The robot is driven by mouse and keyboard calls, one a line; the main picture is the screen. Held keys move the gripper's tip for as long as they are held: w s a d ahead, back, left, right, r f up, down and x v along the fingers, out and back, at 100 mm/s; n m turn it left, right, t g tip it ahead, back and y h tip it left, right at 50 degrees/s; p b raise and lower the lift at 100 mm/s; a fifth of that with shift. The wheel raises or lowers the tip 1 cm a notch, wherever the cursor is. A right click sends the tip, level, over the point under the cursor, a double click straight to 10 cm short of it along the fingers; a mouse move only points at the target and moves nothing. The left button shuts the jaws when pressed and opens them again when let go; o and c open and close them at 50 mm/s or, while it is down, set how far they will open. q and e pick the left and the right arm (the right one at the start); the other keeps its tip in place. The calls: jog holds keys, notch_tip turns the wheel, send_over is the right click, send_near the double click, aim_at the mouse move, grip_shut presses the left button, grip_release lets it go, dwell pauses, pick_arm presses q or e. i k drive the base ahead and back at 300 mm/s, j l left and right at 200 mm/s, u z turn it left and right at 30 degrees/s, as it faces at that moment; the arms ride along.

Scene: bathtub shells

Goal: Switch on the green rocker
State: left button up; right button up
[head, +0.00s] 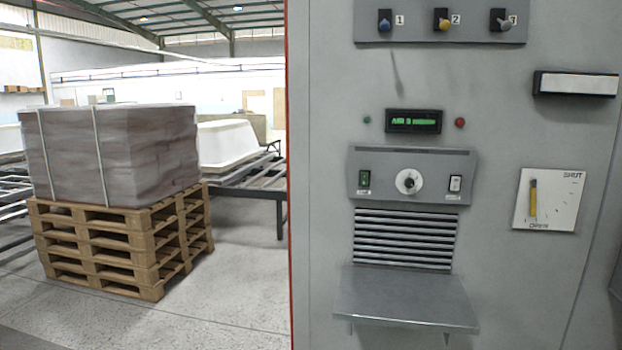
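The green rocker (364,179) sits at the left end of a small grey control panel (409,194) on the front of a tall grey cabinet (500,270). Its on or off position is too small to tell. A round knob (408,182) is in the middle of the same panel, and a white rocker (455,184) is at its right end. Neither of my grippers is in view.
A grey shelf (405,300) juts out below the louvred vent (403,240). Numbered switches (442,20) and a green-lit display (413,121) are above the panel. A yellow lever (533,198) is to the right. Wrapped goods (115,150) stand on stacked pallets (125,245) at left.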

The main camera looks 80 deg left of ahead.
aim_at(364, 175)
jog(key=u, duration=2.3)
jog(key=k+u, duration=0.1)
jog(key=k+j, duration=0.2)
jog(key=j+z, duration=0.25)
jog(key=j, duration=0.55)
jog(key=j+z, duration=0.25)
jog(key=j, duration=0.5)
jog(key=i+l+u, duration=0.15)
jog(key=u, duration=0.75)
jog(key=i+l+u, duration=0.15)
jog(key=l, duration=0.15)
jog(key=i+l+u, duration=0.1)
jog(key=l, duration=0.2)
jog(key=i+l+u, duration=0.25)
jog(key=l, duration=0.4)
jog(key=i+l+u, duration=0.15)
jog(key=l, duration=0.2)
jog(key=i+l, duration=0.1)
jog(key=l, duration=0.25)
jog(key=i+l, duration=0.15)
jog(key=l, duration=0.2)
